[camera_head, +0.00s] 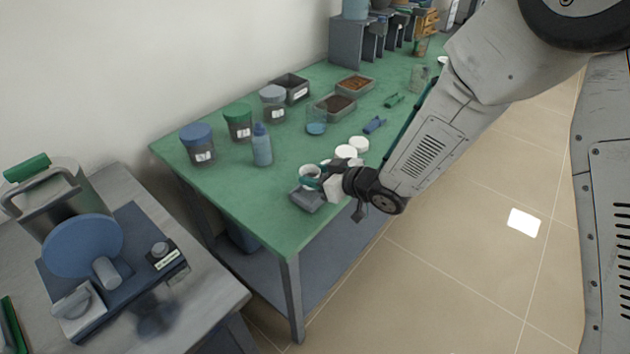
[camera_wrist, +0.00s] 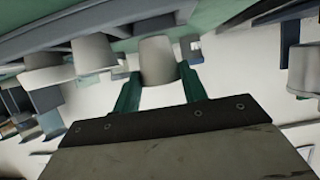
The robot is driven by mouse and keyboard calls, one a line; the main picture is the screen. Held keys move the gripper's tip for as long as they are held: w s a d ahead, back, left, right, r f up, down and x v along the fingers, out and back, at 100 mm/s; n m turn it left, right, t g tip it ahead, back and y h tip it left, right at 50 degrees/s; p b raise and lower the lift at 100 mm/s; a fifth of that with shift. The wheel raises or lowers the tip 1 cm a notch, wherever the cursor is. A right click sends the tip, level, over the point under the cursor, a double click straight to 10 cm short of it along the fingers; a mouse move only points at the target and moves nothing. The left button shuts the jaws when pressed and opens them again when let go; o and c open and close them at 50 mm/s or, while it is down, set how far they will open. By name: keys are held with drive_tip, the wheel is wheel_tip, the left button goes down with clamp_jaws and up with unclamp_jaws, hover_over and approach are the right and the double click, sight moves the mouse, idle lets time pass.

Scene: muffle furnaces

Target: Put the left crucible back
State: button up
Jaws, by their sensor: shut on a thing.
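My gripper (camera_head: 322,177) is at the front edge of the green table (camera_head: 265,205) in the head view. Its green fingers, also in the wrist view (camera_wrist: 160,85), are shut on a small white crucible (camera_wrist: 158,58). The held crucible (camera_head: 309,172) shows in the head view just above a small grey block (camera_head: 306,199) on the table. I cannot tell whether it touches the block. Several other white crucibles (camera_head: 346,152) stand just behind the gripper, and one of these (camera_wrist: 92,52) shows left of the held one in the wrist view.
Lidded jars (camera_head: 198,146), a blue bottle (camera_head: 262,148), a glass beaker (camera_head: 316,124) and grey trays (camera_head: 337,108) stand farther back on the table. A bench with a blue-disc machine (camera_head: 85,246) is at left. The table's front left corner is clear.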

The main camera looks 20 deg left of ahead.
drive_tip(key=shift+d+f, duration=0.2)
drive_tip(key=shift+f, duration=0.3)
drive_tip(key=shift+d+f, duration=0.2)
drive_tip(key=shift+f, duration=0.3)
drive_tip(key=shift+s+a+f, duration=0.15)
drive_tip(key=shift+a+f, duration=0.2)
drive_tip(key=shift+f, duration=0.1)
drive_tip(key=o, duration=1)
drive_tip(key=shift+d+r, duration=0.25)
drive_tip(key=shift+d, duration=0.05)
drive_tip(key=v, duration=1.1)
drive_tip(key=shift+s+d, duration=0.15)
drive_tip(key=shift+d, duration=0.05)
